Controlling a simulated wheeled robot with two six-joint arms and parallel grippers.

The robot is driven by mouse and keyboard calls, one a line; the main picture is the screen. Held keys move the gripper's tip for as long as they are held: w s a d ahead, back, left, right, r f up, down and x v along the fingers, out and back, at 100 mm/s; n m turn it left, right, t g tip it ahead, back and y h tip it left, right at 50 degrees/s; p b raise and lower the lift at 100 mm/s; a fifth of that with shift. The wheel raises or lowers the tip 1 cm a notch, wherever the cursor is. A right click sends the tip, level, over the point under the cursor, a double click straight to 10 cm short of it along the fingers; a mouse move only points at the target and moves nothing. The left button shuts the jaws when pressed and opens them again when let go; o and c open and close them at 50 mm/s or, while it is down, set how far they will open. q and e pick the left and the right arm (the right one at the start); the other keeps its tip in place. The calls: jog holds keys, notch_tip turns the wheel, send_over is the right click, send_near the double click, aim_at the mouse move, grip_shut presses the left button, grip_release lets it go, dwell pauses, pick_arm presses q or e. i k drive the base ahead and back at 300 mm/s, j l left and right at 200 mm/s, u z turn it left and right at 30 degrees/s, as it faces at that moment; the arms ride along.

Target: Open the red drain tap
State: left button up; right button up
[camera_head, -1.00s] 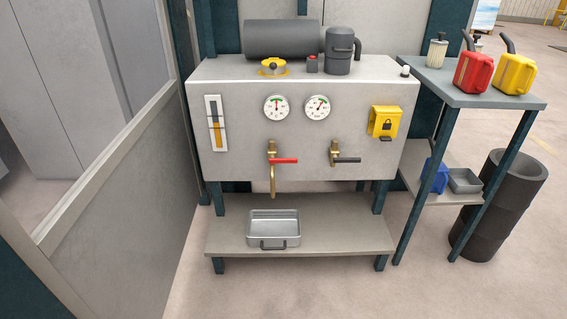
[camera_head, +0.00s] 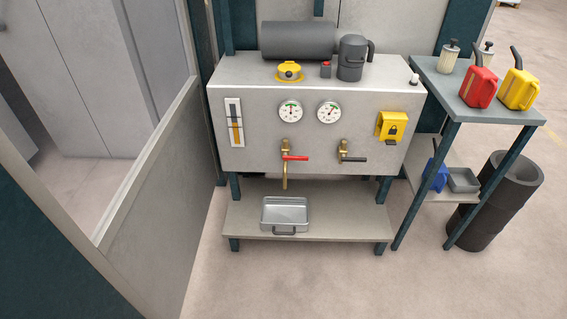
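The red drain tap (camera_head: 295,158) is a red lever on a brass valve at the lower front of a grey tank unit (camera_head: 260,130). Its lever points sideways to the right. A brass spout (camera_head: 285,178) hangs down below it. A metal tray (camera_head: 285,214) with a dark handle sits on the low shelf under the spout. A second brass valve with a black lever (camera_head: 354,159) is to the right of the red one. Neither of my grippers shows in the head view.
A side table (camera_head: 480,104) at the right holds a red can (camera_head: 480,88) and a yellow can (camera_head: 518,90). Stacked black tyres or rings (camera_head: 510,185) stand beside it. A wall panel (camera_head: 165,190) runs along the left. The floor in front (camera_head: 350,285) is clear.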

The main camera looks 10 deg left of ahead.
aim_at(285, 157)
jog(key=i+l+u, duration=0.2)
jog(key=u, duration=0.2)
jog(key=i+l+u, duration=0.15)
jog(key=u, duration=0.25)
jog(key=i+l+u, duration=0.1)
jog(key=l+u, duration=0.3)
